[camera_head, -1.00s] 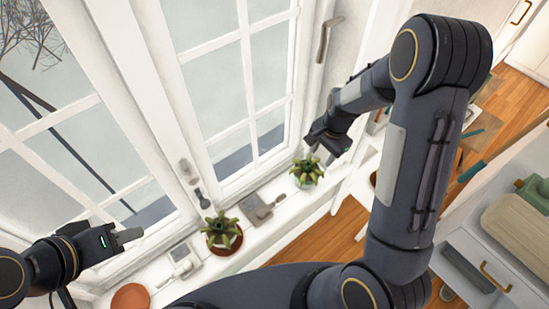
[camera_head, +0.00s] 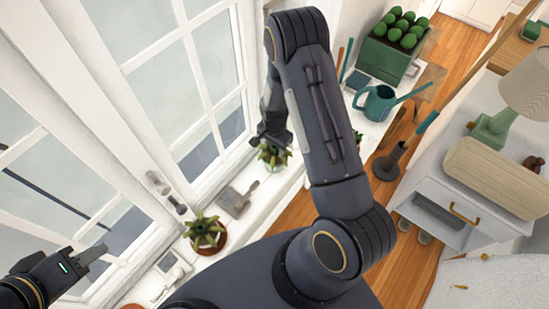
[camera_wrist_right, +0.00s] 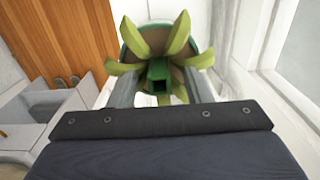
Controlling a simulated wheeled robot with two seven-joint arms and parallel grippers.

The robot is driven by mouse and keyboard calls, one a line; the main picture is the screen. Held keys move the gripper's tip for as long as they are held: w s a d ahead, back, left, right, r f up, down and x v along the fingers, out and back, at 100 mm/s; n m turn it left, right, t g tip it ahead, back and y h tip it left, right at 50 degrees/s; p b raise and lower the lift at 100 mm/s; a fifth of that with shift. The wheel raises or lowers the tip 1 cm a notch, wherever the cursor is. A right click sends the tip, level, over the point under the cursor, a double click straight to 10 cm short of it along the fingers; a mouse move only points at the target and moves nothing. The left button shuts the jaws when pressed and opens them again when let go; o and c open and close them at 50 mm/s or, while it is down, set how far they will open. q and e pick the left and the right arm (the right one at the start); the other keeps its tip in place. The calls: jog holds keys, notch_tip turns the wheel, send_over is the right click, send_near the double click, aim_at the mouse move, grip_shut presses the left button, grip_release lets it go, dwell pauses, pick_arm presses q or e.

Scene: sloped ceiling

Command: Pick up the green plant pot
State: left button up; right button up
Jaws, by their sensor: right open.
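The green plant pot (camera_wrist_right: 128,54) holds a spiky green succulent (camera_wrist_right: 160,48), which also shows on the windowsill in the head view (camera_head: 274,157). In the right wrist view the pot's green rim shows behind the leaves. My right gripper (camera_wrist_right: 162,92) is open, with one finger on each side of the plant's lower leaves; I cannot tell whether the fingers touch the pot. In the head view my right gripper (camera_head: 271,138) is right above the plant and partly covers it. My left gripper (camera_head: 92,256) is at the lower left, away from the pot; its opening cannot be made out.
A second succulent in a reddish-brown pot (camera_head: 207,233) stands nearer on the sill (camera_head: 236,230). A grey tool (camera_head: 239,199) lies between the two plants. A teal watering can (camera_head: 378,103) and a green crate (camera_head: 392,56) stand farther back. Windows border the sill on the left.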

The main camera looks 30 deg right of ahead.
jog(key=shift+c, duration=0.3)
grip_shut()
jog(key=shift+r, duration=0.1)
dwell(1.0)
